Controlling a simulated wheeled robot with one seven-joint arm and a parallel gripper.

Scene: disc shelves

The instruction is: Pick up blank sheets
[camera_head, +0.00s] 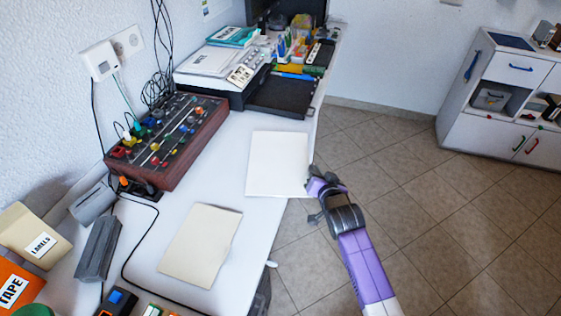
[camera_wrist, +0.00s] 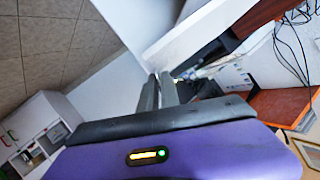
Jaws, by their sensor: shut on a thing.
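The blank sheets (camera_head: 279,163) are a flat white rectangle at the right edge of the white desk, in the head view. My gripper (camera_head: 312,184) is at their lower right corner, just past the desk edge, and is shut on them. In the wrist view my gripper's two dark fingers (camera_wrist: 160,90) are close together. A pale flat surface (camera_wrist: 145,20) beyond them looks like the sheets. The grip itself is too small to see clearly, and I cannot tell whether the sheets are lifted off the desk.
A beige folder (camera_head: 200,245) lies nearer on the desk (camera_head: 235,190). A control box with colored knobs (camera_head: 166,140) and a printer (camera_head: 222,75) stand along the wall. A black tray (camera_head: 283,95) lies behind the sheets. The tiled floor (camera_head: 430,210) to the right is open, with a white cabinet (camera_head: 495,95) beyond.

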